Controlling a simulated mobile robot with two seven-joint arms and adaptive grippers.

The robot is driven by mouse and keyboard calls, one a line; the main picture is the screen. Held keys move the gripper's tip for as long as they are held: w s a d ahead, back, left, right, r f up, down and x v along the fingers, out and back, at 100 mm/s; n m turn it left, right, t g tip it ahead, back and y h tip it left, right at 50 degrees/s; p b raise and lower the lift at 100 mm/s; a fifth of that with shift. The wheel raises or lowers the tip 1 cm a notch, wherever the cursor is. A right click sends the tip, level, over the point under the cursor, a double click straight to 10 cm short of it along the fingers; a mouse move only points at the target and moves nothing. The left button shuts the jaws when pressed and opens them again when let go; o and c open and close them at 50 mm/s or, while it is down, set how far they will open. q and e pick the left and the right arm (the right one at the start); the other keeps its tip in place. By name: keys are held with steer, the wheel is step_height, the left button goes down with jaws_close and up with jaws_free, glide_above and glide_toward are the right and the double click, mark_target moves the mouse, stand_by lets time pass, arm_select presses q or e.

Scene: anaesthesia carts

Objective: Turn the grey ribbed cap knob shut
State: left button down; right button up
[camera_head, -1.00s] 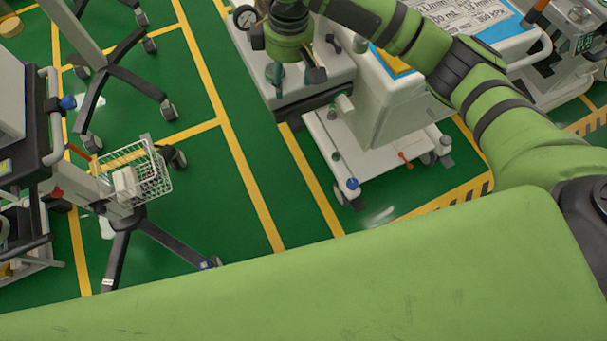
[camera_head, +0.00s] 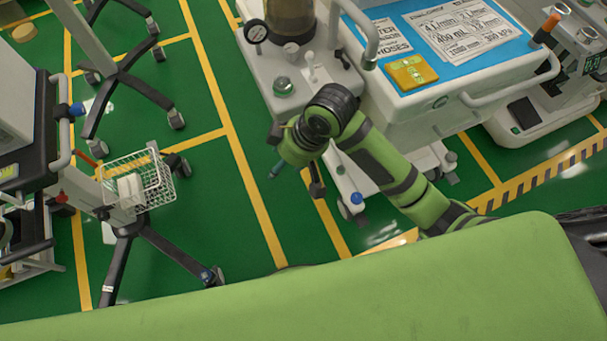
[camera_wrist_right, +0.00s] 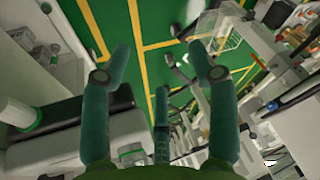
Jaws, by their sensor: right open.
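A round grey knob with a green ring (camera_head: 283,87) sits on top of the grey cart unit in the head view. It looks like the cap knob, but its ribs are too small to make out. My right gripper (camera_head: 296,180) is below it in the picture, in front of the unit and apart from the knob. In the right wrist view my right gripper (camera_wrist_right: 160,62) has its fingers spread, with nothing between them. A pale cylinder with a green ring (camera_wrist_right: 16,112) shows at the left there; I cannot tell whether it is the same knob. My left gripper is not in view.
A pressure gauge (camera_head: 255,31), a small lever (camera_head: 311,62) and a brown cylinder (camera_head: 290,14) stand near the knob. A white cart with a blue top (camera_head: 405,42) is to the right. A wire basket (camera_head: 140,180) is at the left. Green floor (camera_head: 225,215) lies open between.

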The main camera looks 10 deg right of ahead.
steer(key=shift+s+d+f+m+t, duration=0.15)
steer(key=shift+s+d+f+m, duration=0.2)
steer(key=shift+s+d, duration=0.25)
steer(key=shift+s+d+f+m+t, duration=0.2)
steer(key=shift+s+d+f+m, duration=0.2)
steer(key=shift+s, duration=0.25)
steer(key=shift+s+d+f+m+t, duration=0.15)
steer(key=shift+s+d+f+m, duration=0.2)
steer(key=shift+s+d, duration=0.25)
steer(key=s+d+f+m+h, duration=0.15)
steer(key=d+f, duration=0.25)
steer(key=f, duration=0.8)
steer(key=s+d+f+m+h, duration=0.1)
steer(key=d+f+m, duration=0.15)
steer(key=f, duration=0.95)
steer(key=s+d+f, duration=0.3)
steer(key=s+f, duration=0.2)
steer(key=s, duration=0.3)
steer(key=s+d+f+g+h, duration=0.1)
steer(key=s+d+f, duration=0.2)
steer(key=s, duration=0.6)
steer(key=s+d+f, duration=0.3)
steer(key=s+f, duration=0.4)
steer(key=s, duration=0.1)
steer(key=shift+s+f+g, duration=0.2)
steer(key=shift+s+g, duration=0.05)
steer(key=shift+g, duration=0.15)
steer(key=shift+h, duration=0.25)
